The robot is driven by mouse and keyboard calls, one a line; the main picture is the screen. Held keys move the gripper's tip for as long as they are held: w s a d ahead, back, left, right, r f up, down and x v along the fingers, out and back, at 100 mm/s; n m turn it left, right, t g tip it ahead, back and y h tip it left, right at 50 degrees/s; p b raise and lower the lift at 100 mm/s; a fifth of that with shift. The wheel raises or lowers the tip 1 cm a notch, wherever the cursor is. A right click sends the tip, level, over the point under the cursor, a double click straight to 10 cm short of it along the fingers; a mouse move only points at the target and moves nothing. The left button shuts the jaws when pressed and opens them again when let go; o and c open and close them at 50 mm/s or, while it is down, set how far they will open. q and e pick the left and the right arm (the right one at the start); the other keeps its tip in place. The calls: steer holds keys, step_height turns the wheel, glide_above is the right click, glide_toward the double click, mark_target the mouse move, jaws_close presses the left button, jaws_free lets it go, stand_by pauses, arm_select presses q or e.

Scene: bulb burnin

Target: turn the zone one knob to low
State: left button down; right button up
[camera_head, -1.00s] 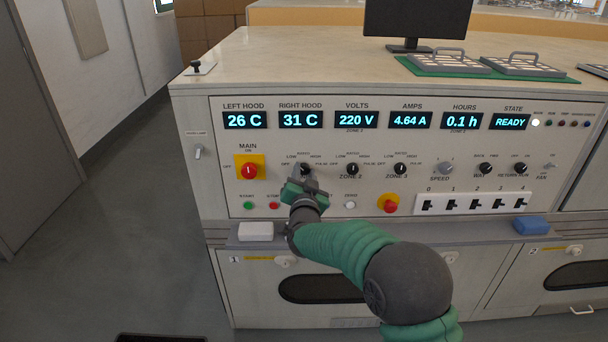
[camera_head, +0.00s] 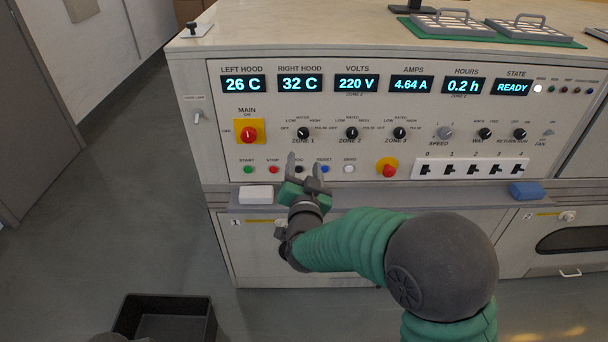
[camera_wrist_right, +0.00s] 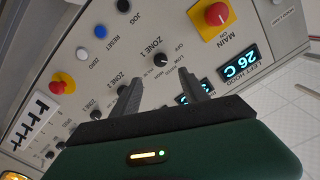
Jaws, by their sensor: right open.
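The zone one knob (camera_head: 303,132) is a small black dial on the panel, under the right hood display. It also shows in the right wrist view (camera_wrist_right: 160,60), in front of the fingers. I cannot tell its exact pointer setting. My right gripper (camera_head: 305,160) is open and empty, with its fingers pointing up at the panel just below the knob and apart from it. In the right wrist view the two fingers (camera_wrist_right: 159,78) are spread, with the knob beyond the gap between them. My left gripper is not in view.
The zone two knob (camera_head: 351,132) and zone three knob (camera_head: 399,132) sit to the right. The red main switch (camera_head: 249,132) is to the left. Several small push buttons line the row below. A ledge (camera_head: 420,200) holds a white block (camera_head: 256,194) and a blue block (camera_head: 525,190).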

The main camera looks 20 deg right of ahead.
steer(key=v, duration=0.4)
steer(key=shift+s+a, duration=0.1)
steer(key=shift+s, duration=0.3)
steer(key=shift+f, duration=0.15)
steer(key=s+a+f+n+g+y, duration=0.2)
steer(key=s+f+n+g+y, duration=0.15)
steer(key=f, duration=0.45)
steer(key=s+d+f+n+g+y, duration=0.1)
steer(key=s+d+f+n+g, duration=0.1)
steer(key=s+f+g, duration=0.6)
steer(key=s+d+f+n+g+y, duration=0.1)
steer(key=s+d+f+n+g, duration=0.15)
steer(key=s, duration=0.95)
steer(key=w+p+v, duration=0.2)
steer(key=p+v, duration=0.7)
steer(key=p, duration=0.2)
steer(key=w+r+p+v, duration=0.1)
steer(key=w+p+v, duration=0.1)
steer(key=p+v, duration=0.8)
steer(key=shift+w+a+r+n+g+p, duration=0.2)
steer(key=shift+a+r+n+g+p, duration=0.15)
steer(key=shift+r, duration=0.2)
steer(key=shift+h, duration=0.25)
